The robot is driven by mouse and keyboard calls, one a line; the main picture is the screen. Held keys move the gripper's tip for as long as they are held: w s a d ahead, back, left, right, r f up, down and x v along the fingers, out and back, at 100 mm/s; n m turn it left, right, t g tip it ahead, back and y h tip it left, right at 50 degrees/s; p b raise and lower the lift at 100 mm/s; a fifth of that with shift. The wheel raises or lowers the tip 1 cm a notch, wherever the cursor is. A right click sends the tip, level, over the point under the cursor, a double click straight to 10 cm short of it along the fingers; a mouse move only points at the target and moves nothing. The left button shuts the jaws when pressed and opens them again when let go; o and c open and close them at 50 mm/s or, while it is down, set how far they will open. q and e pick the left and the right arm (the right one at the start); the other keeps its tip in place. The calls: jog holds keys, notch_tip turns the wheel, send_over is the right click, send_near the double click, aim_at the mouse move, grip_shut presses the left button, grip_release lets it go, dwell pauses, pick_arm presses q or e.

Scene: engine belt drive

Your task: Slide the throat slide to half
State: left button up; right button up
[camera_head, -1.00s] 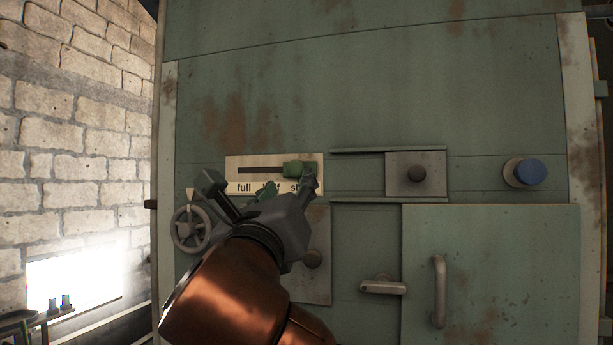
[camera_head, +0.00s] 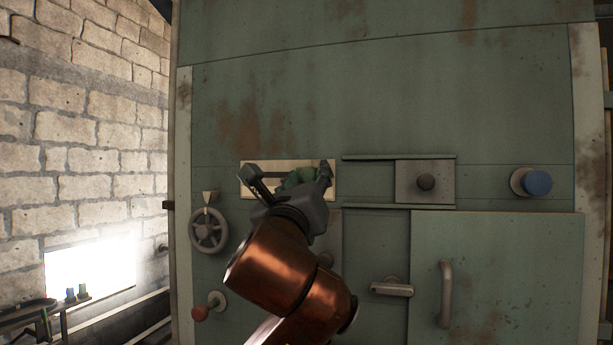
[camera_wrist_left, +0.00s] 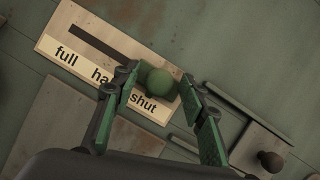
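The throat slide's green knob (camera_wrist_left: 160,82) is at the "shut" end of its slot in the left wrist view. Its pale label plate (camera_wrist_left: 62,50) reads full, half and shut, with the half word partly covered by a finger. In the head view the plate (camera_head: 285,164) is partly behind my gripper, and the knob (camera_head: 297,177) shows between the fingers. My left gripper (camera_wrist_left: 166,106) is open, with one green-padded finger on each side of the knob. I cannot tell whether either finger touches it. My right gripper is not in view.
A grey sliding plate with a dark knob (camera_head: 425,182) is to the right, and a blue knob (camera_head: 537,183) is further right. A handwheel (camera_head: 208,231) and a red-knobbed lever (camera_head: 201,313) are left and below. A handle (camera_head: 445,294) stands out from the lower door.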

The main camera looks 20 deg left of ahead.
pick_arm(q)
jog(key=shift+w, duration=0.25)
jog(key=shift+c, duration=0.7)
jog(key=shift+s, duration=0.25)
jog(key=c, duration=0.5)
grip_shut()
jog(key=shift+a, duration=0.1)
jog(key=a+b, duration=0.1)
jog(key=a, duration=0.5)
jog(key=shift+w+a, duration=0.1)
jog(key=shift+a, duration=0.05)
jog(key=shift+d+r, duration=0.1)
jog(key=shift+d, duration=0.2)
jog(key=o, duration=0.7)
grip_release()
jog(key=shift+a, duration=0.15)
jog(key=shift+o, duration=0.4)
